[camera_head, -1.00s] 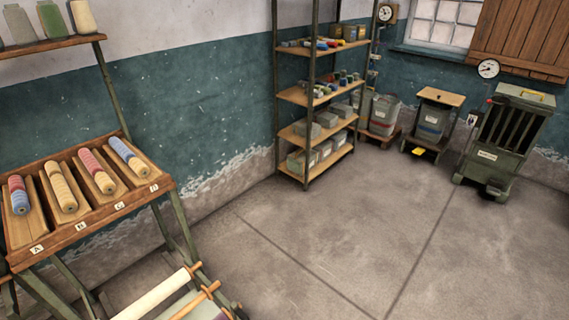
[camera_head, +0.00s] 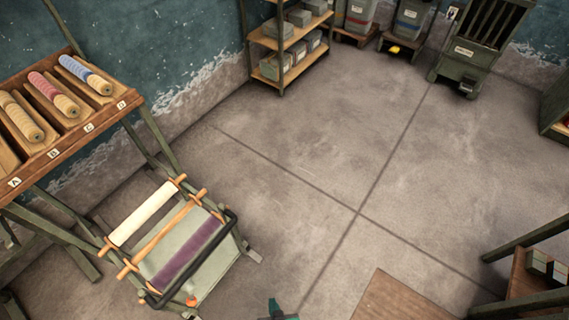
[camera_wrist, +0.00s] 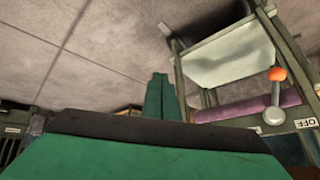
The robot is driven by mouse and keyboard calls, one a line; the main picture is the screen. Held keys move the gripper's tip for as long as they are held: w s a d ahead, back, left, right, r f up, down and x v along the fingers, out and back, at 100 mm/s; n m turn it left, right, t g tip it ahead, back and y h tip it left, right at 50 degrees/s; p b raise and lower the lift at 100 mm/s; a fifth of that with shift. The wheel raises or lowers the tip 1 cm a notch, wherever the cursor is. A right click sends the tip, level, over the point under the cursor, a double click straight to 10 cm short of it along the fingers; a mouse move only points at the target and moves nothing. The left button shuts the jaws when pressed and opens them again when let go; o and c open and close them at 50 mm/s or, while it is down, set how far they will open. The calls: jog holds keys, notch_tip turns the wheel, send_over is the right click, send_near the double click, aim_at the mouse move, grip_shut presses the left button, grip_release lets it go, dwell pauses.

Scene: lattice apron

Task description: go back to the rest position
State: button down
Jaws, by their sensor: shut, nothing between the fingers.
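My gripper shows in the wrist view (camera_wrist: 158,98) as two green fingers pressed together, with nothing between them. Behind the fingers are the concrete floor and, to the right, a green-framed roller machine. In the head view a small teal part of my arm or gripper (camera_head: 278,311) shows at the bottom edge; its fingertips cannot be made out there. No marker of a rest position is visible.
The roller machine (camera_head: 190,250) stands at lower left, with its orange-knobbed lever (camera_wrist: 277,75) and OFF label close in the wrist view. A slanted spool rack (camera_head: 55,150) is at left, shelves (camera_head: 290,45) at the back. The middle floor (camera_head: 300,170) is clear.

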jog(key=s+d+r+t, duration=0.1)
jog(key=r+t, duration=0.1)
jog(key=r, duration=0.8)
jog(key=s+d+r+t+h, duration=0.1)
jog(key=s+r+t, duration=0.1)
jog(key=r, duration=0.9)
jog(key=s+d+r+m+t+h, duration=0.1)
jog(key=r+t, duration=0.3)
jog(key=r, duration=0.7)
jog(key=shift+s+d+r, duration=0.2)
jog(key=shift+d, duration=0.25)
jog(key=shift+d+h, duration=0.15)
jog(key=shift+h, duration=0.15)
